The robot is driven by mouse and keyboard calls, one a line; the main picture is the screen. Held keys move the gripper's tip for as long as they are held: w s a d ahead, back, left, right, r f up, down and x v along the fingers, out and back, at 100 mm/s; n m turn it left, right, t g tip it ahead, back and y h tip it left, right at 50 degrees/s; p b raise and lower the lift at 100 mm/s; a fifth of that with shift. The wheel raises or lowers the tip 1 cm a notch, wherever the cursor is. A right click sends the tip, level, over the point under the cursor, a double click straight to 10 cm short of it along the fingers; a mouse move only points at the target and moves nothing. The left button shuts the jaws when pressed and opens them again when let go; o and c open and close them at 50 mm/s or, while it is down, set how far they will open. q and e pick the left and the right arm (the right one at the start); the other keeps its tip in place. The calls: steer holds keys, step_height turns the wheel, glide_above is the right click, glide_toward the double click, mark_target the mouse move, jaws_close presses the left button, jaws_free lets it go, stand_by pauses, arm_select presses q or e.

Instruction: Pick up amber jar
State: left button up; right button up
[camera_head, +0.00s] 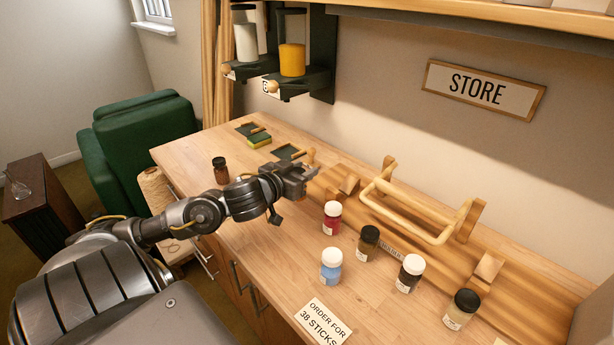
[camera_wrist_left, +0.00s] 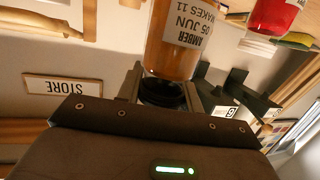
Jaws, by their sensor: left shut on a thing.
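The amber jar (camera_wrist_left: 176,48) has orange-brown contents, a white label reading AMBER and a dark cap. It fills the upper middle of the left wrist view, which shows the room upside down. My left gripper (camera_wrist_left: 162,92) is shut on it at the cap end, with one finger on each side. In the head view my left gripper (camera_head: 308,172) is over the back part of the table, left of the wooden frame. I cannot clearly make out the jar there. My right gripper is not in view.
On the wooden table (camera_head: 200,148) stand a red jar (camera_head: 332,218), a blue jar (camera_head: 331,267), an olive-brown jar (camera_head: 367,244), a black jar (camera_head: 409,273), a beige jar (camera_head: 461,310) and a dark brown jar (camera_head: 220,171). A wooden handled frame (camera_head: 415,222) stands behind.

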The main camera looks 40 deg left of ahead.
arm_select(q)
steer(key=s+d+r+p, duration=0.2)
steer(key=s+r+p, duration=0.5)
steer(key=s+p, duration=0.4)
steer(key=shift+d+p, duration=0.25)
steer(key=shift+p, duration=0.85)
steer(key=shift+s, duration=0.1)
